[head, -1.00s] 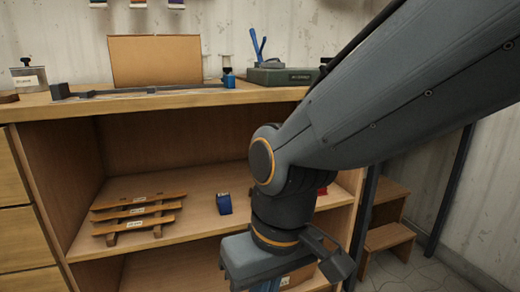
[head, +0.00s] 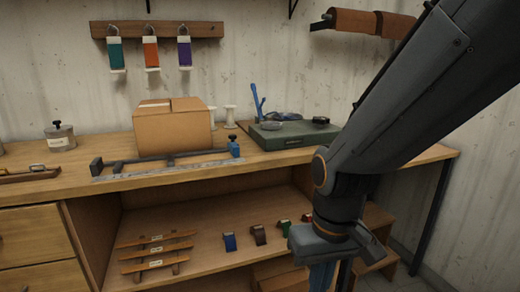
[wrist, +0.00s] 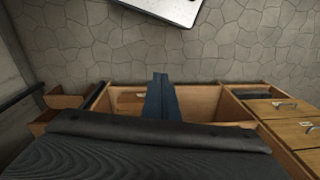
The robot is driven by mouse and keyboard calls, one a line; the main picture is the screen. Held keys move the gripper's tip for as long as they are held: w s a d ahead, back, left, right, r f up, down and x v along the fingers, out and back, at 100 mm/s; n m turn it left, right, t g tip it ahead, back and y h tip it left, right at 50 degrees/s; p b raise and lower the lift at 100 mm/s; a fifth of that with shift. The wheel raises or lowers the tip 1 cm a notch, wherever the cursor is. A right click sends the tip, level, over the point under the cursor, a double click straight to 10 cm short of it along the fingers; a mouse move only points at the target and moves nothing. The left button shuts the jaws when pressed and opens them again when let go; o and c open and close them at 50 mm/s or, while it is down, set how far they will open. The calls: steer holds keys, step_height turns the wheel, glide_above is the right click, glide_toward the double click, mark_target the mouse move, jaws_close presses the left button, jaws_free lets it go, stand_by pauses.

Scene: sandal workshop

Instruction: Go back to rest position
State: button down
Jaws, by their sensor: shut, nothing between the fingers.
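My gripper (head: 322,276) hangs at the lower right in the head view, pointing down in front of the shelf unit, with its lower end cut off by the frame. In the wrist view the gripper's fingers (wrist: 161,98) are together, with nothing between them. My dark arm comes down from the upper right and covers part of the bench's right end.
The shelf below holds a slatted rack (head: 155,258) and small blocks, including a blue one (head: 230,242). A wooden step (head: 372,250) stands right.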

steer(key=s+d+r+m+p, duration=0.2)
steer(key=d+r+p, duration=0.6)
steer(key=r+p, duration=0.2)
steer(key=shift+d+r+h+p, duration=0.15)
steer(key=shift+d+h+p, duration=0.15)
steer(key=shift+p, duration=0.85)
